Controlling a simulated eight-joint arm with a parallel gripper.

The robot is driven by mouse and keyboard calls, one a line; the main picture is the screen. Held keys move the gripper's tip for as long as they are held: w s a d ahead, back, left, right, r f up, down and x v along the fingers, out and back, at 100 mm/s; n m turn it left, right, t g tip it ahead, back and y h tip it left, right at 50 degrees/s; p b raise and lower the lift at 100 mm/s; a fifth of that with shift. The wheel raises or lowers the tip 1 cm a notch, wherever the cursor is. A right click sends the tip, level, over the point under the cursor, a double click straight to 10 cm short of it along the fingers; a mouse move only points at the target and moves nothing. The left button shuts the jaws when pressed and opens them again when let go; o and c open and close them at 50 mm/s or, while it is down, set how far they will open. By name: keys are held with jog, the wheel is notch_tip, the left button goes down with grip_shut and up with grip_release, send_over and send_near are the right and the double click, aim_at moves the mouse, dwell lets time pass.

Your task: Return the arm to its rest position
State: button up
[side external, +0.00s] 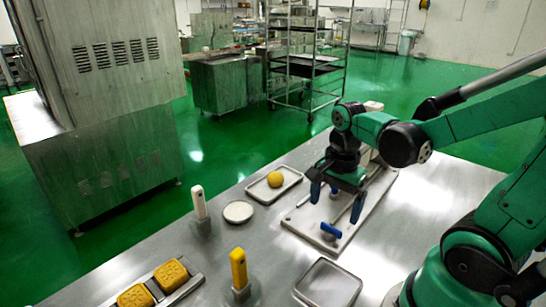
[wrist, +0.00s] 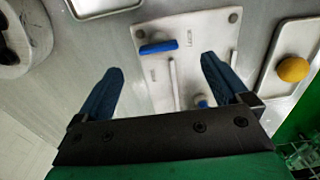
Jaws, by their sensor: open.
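My gripper (side external: 336,193) hangs above the light board (side external: 297,220) on the steel table, fingers pointing down. Its two blue fingers are apart with nothing between them. In the wrist view my gripper (wrist: 160,85) shows the same wide gap, with the board (wrist: 205,22) beneath. A thin pale rod and another small blue-ended piece lie on the board nearby. My arm reaches in from the right.
A tray with a yellow ball (side external: 275,180) and a white round dish (side external: 238,212) stand left of the board. An empty tray (side external: 328,285) is in front. White-handled (side external: 198,203) and yellow-handled (side external: 239,269) stamps stand upright. Yellow molded cakes (side external: 171,275) sit at front left.

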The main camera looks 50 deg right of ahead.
jog(key=w+a+r+n+t, duration=0.4)
jog(key=a+r+n+t, duration=0.2)
jog(key=n, duration=1.1)
jog(key=shift+w+a+n+t, duration=0.35)
jog(key=shift+a+n+t, duration=0.05)
jog(key=shift+a, duration=0.25)
